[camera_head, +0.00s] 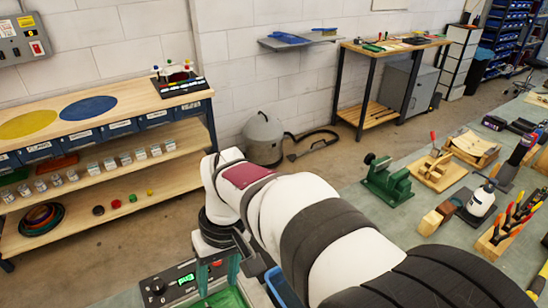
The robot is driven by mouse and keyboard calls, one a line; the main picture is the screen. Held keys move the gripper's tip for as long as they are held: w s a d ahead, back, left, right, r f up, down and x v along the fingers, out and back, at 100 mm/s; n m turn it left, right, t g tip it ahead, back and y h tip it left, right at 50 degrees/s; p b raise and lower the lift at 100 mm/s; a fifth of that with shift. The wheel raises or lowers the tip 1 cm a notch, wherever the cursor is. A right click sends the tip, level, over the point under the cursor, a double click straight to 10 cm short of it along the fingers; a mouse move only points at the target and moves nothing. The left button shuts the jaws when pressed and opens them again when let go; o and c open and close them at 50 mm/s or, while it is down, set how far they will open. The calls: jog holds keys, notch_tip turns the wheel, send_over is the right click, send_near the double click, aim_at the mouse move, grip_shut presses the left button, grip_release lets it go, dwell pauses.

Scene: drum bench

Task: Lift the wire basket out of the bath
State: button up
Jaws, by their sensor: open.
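My gripper (218,281) points down at the bottom of the picture, with its two teal fingers apart. It is over or beside a green surface (226,300) that the lower picture edge cuts off. A black control panel (172,287) with a green lit display and knobs is just left of the fingers. The panel and green surface look like part of the bath, but too little shows to be sure. I cannot make out the wire basket; it is hidden or out of the picture.
A blue container (278,287) stands right of the gripper, partly behind my arm. A green vise (387,180), a white bottle (481,201) and a pliers rack (505,232) stand on the right bench. A wooden shelf bench (110,120) is at left. Open floor lies between.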

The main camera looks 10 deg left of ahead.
jog(key=s+f, duration=0.1)
jog(key=f, duration=0.3)
jog(key=s+a+f, duration=0.1)
jog(key=f, duration=0.9)
jog(key=shift+s+a, duration=0.35)
jog(key=shift+s, duration=0.05)
grip_shut()
